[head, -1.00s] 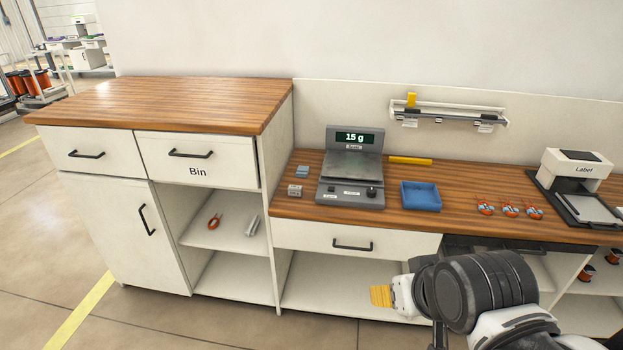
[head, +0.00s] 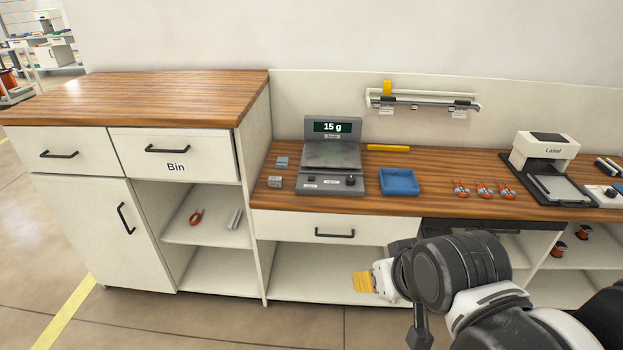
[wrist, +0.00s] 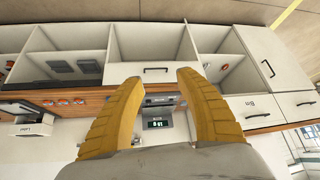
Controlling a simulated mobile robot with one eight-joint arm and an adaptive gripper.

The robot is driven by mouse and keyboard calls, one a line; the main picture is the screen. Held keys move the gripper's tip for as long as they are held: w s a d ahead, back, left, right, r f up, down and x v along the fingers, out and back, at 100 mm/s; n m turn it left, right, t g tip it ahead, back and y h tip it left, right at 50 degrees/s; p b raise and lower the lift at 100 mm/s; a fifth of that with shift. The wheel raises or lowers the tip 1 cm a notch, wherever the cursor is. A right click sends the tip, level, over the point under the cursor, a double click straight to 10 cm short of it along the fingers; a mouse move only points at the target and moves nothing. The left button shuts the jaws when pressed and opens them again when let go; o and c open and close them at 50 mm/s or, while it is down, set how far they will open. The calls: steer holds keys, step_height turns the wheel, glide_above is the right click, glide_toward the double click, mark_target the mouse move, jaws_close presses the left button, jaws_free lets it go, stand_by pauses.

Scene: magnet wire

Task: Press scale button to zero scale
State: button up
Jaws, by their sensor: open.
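The grey scale (head: 331,160) stands on the wooden counter. Its display (head: 333,127) reads 15 g and its pan looks empty. Its front panel has a small dark button (head: 312,178) at left and a dark knob (head: 351,180) at right. My gripper (head: 362,282) is in front of the counter, below its top and apart from the scale. In the wrist view my gripper (wrist: 158,100) has its two yellow fingers spread with nothing between them. The scale's display (wrist: 158,123) shows upside down between them; part of the scale is hidden.
A blue tray (head: 399,182) sits right of the scale, with small grey blocks (head: 277,180) to its left. A yellow bar (head: 388,148) lies behind. A taller cabinet (head: 190,98) borders the left.

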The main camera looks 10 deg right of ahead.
jaws_close()
stand_by(1.4)
